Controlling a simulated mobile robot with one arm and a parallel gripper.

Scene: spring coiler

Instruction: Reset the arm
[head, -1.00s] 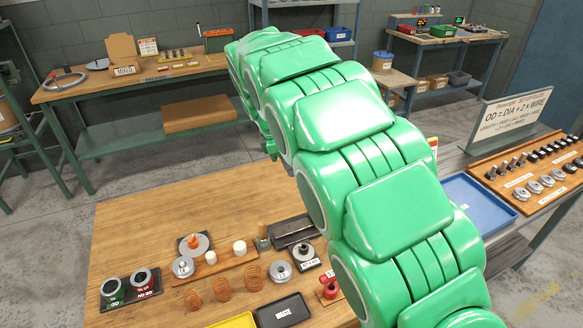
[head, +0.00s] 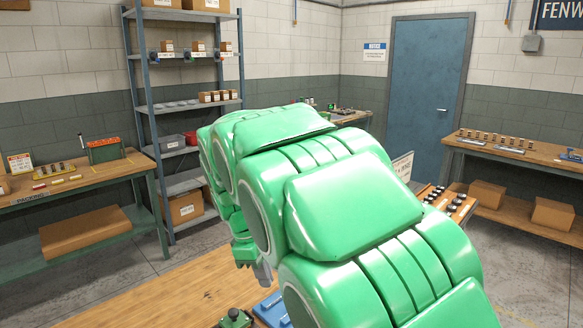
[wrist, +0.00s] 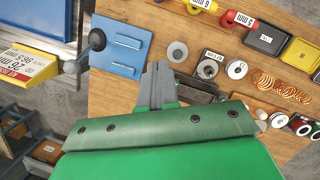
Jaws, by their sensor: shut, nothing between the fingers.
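My green arm fills the middle of the head view. My gripper (head: 262,272) shows only in part there, low beside the arm, over the far part of the wooden workbench (head: 150,300). In the wrist view my gripper (wrist: 154,82) has its two grey fingers together with nothing between them. The fingers are above the wooden bench top (wrist: 140,20) and apart from the items on it.
In the wrist view a blue plate (wrist: 128,44) with a black knob lies left of the fingers. Grey discs, copper springs (wrist: 264,80) and a yellow tray (wrist: 300,54) lie to the right. Shelving (head: 140,100), side benches and a blue door (head: 425,90) stand behind.

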